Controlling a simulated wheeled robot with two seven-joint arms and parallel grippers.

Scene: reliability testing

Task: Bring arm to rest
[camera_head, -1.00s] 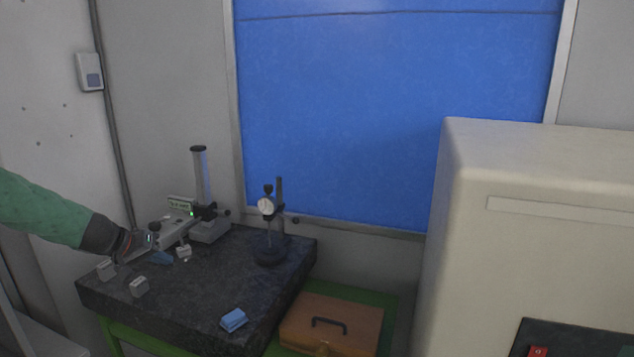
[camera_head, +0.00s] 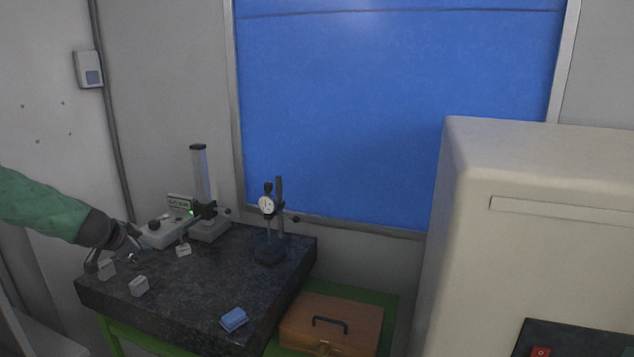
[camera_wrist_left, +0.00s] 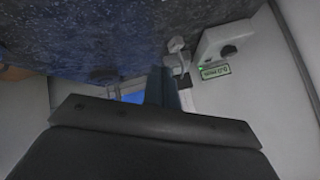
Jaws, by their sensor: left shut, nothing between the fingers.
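My left arm, with a green sleeve and dark wrist, comes in from the left in the head view. The fingertips are small and partly hidden against the dark stone. In the left wrist view the dark gripper body fills the bottom, and the granite top (camera_wrist_left: 90,35) shows upside down above it. My right arm is not in view.
Near the gripper are small grey blocks (camera_head: 139,286) and a measuring stand with a green-lit display (camera_head: 181,203). A dial gauge stand (camera_head: 268,235) is further right. A blue block (camera_head: 233,319) lies at the front. A brown case (camera_head: 331,325) and beige machine (camera_head: 540,220) are right.

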